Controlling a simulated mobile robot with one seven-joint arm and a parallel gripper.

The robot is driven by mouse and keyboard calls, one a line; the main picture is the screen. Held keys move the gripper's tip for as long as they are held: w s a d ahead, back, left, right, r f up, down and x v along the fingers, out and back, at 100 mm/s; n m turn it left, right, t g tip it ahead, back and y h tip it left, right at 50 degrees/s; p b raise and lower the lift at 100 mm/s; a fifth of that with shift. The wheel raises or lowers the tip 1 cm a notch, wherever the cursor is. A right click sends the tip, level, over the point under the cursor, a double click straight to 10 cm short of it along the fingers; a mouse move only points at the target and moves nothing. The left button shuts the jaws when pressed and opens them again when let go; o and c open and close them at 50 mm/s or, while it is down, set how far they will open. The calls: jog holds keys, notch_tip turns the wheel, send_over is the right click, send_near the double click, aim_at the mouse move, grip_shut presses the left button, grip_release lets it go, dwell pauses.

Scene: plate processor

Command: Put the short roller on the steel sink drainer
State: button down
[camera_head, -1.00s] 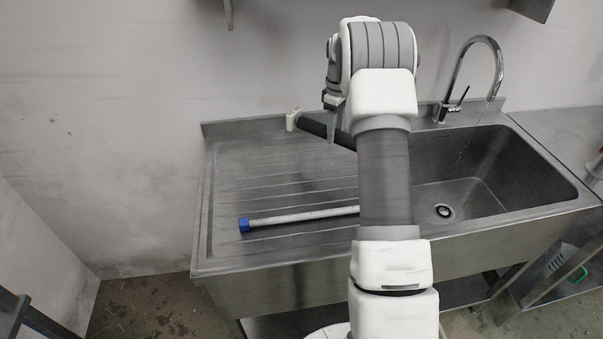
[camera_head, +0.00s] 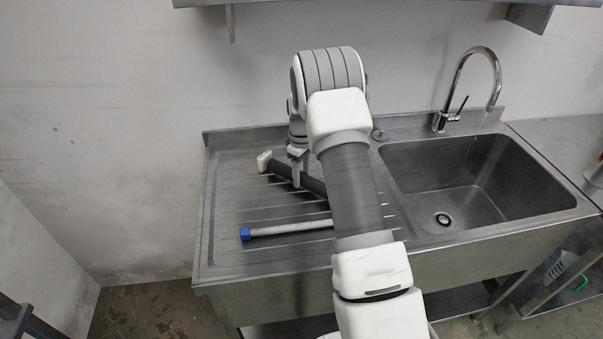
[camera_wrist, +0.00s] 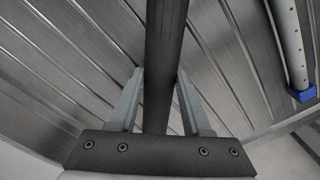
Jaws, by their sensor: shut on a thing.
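The short roller is a black bar (camera_head: 314,186) with a cream end piece at its left end. My gripper (camera_head: 297,178) is shut on it near that end, and my arm hides its right part. In the wrist view the black roller (camera_wrist: 165,45) runs between the two fingers. The roller is over the steel sink drainer (camera_head: 228,200), low above or on its ridges; I cannot tell whether it touches. The ridged drainer (camera_wrist: 60,60) fills the background of the wrist view.
A pale grey roller (camera_head: 290,227) with a blue end lies on the drainer's front part, close to the black roller. The sink basin (camera_head: 480,190) and a curved tap (camera_head: 460,75) are to the right. The drainer's left part is bare.

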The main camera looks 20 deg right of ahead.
jog(key=shift+c, duration=1.7)
grip_release()
jog(key=s+a+r+m+t, duration=0.1)
jog(key=s+a+r, duration=0.15)
jog(key=r, duration=0.85)
jog(key=s+a+r, duration=0.1)
jog(key=s+r, duration=0.2)
jog(key=r, duration=0.8)
jog(key=s+a+r+m+t, duration=0.2)
jog(key=s+a+r, duration=0.2)
jog(key=s+r, duration=0.45)
jog(key=s+a+f+m+t, duration=0.1)
jog(key=s+a, duration=0.1)
jog(key=s, duration=0.8)
jog(key=s+a+f+m+t, duration=0.1)
jog(key=s+a+m, duration=0.1)
jog(key=s, duration=0.8)
jog(key=shift+s+a+m+t, duration=0.25)
jog(key=shift+s+m+t, duration=0.05)
